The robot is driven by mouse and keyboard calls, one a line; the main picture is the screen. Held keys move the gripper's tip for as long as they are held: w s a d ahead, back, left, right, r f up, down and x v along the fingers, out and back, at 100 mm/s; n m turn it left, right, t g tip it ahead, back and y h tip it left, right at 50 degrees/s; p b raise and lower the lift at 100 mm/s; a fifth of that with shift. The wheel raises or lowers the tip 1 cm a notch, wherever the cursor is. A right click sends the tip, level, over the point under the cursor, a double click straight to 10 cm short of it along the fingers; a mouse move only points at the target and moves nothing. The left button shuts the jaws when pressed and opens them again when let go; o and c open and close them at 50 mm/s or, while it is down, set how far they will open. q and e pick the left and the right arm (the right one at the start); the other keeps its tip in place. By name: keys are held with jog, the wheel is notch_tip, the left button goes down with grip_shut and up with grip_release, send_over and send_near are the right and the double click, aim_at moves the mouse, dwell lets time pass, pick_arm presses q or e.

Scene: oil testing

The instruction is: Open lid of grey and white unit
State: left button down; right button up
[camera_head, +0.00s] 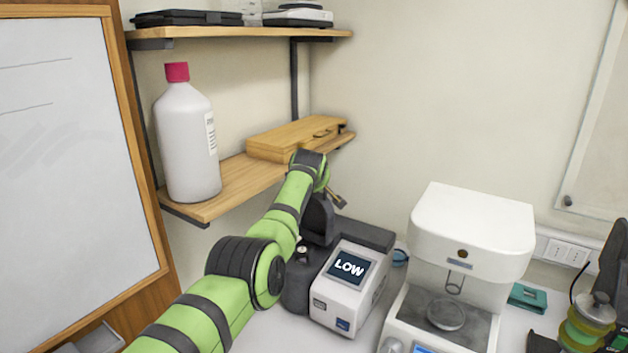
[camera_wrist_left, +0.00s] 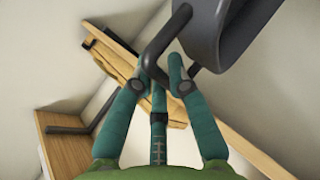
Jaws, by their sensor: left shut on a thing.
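The grey and white unit (camera_head: 345,290) stands on the bench, with a screen reading LOW on its sloped front. A dark, rounded lid-like part (camera_head: 318,220) stands raised at the unit's left side; it also shows large at the top of the left wrist view (camera_wrist_left: 235,35). A bent dark handle (camera_wrist_left: 164,36) comes off it. My left gripper (camera_wrist_left: 162,62) is shut on this handle, with its teal fingers around it. In the head view my left gripper (camera_head: 337,198) is partly hidden behind my wrist, above the unit. My right gripper is not in view.
A wooden shelf (camera_head: 228,192) with a white red-capped bottle (camera_head: 188,140) and a wooden case (camera_head: 292,138) is close behind my left arm. A white instrument (camera_head: 470,235) stands right of the unit. A whiteboard (camera_head: 75,150) is at the left.

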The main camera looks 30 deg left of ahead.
pick_arm(q)
jog(key=c, duration=1.2)
grip_release()
jog(key=shift+d+f, duration=0.15)
jog(key=shift+f, duration=0.2)
jog(key=shift+r, duration=0.1)
jog(key=shift+r, duration=0.15)
jog(key=shift+s+d+r, duration=0.1)
jog(key=shift+s+r, duration=0.2)
jog(key=shift+s, duration=0.1)
jog(key=v, duration=1)
jog(key=shift+s+d+r, duration=0.15)
jog(key=shift+s+d, duration=0.05)
jog(key=shift+s, duration=0.15)
